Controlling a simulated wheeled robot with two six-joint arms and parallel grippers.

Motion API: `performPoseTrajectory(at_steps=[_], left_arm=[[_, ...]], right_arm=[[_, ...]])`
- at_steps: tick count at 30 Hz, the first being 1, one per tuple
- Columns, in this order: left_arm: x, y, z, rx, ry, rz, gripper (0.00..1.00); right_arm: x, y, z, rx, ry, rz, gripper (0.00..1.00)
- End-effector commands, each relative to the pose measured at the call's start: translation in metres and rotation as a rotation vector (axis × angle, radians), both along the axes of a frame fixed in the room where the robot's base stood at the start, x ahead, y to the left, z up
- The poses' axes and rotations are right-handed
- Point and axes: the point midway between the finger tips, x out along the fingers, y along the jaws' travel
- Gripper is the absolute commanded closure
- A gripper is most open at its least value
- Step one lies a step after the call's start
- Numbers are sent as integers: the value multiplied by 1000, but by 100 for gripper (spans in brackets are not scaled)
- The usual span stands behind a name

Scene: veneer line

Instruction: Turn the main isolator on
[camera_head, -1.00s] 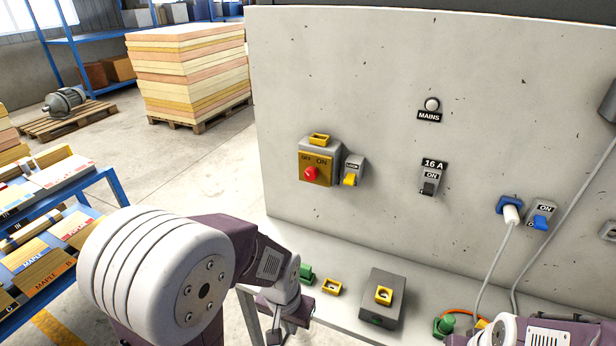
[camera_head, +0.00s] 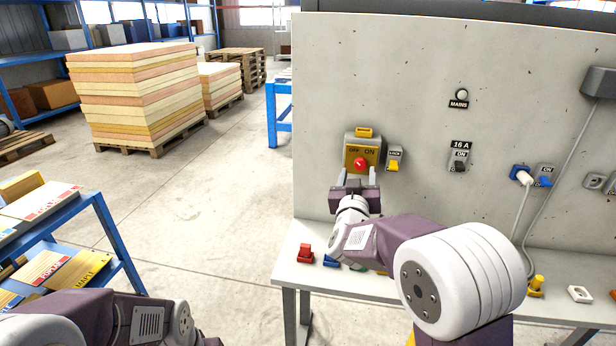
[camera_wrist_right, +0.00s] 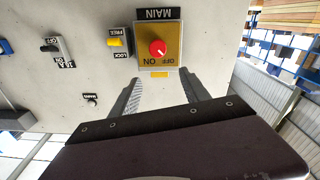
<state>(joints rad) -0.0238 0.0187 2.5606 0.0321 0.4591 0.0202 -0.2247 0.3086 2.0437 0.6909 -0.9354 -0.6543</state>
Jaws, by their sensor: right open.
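The main isolator (camera_head: 349,145) is a grey box with a yellow face, OFF and ON marks and a red round knob (camera_head: 360,164), on the pale panel. In the right wrist view the isolator (camera_wrist_right: 145,40) appears upside down, and the white mark on its knob (camera_wrist_right: 157,48) seems to point towards OFF. A yellow lock lever (camera_head: 393,166) beside it sits at the FREE end. My right gripper (camera_head: 358,177) is open and empty, just below and in front of the knob, apart from it. My left gripper is out of view.
A pale MAINS lamp (camera_head: 461,95), a 16 A switch (camera_head: 458,160) and a plugged socket (camera_head: 520,174) are further right on the panel. Below, the bench (camera_head: 310,272) carries small red and blue parts. A blue rack (camera_head: 100,215) stands left, with open floor between.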

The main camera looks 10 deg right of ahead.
Motion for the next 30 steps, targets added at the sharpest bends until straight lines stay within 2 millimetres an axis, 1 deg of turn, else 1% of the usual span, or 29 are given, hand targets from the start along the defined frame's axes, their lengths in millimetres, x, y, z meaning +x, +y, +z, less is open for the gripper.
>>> performPoseTrajectory(at_steps=[1,3,6,8,11,18,21,25,30], left_arm=[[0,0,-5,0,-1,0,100],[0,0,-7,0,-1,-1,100],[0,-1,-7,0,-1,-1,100],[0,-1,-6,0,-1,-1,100],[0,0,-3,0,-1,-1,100],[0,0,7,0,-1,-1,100],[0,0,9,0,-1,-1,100],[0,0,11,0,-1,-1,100],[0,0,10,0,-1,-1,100]], right_arm=[[2,6,-12,-2,12,11,46],[3,14,-20,-5,23,24,46],[3,18,-20,-5,24,33,46],[4,17,-20,-5,25,33,46],[16,13,-19,-5,24,31,46],[64,-1,-18,-5,26,33,46],[79,-5,-18,-3,25,33,46],[88,-7,-18,-4,25,34,46],[90,-7,-19,-4,26,35,46]])
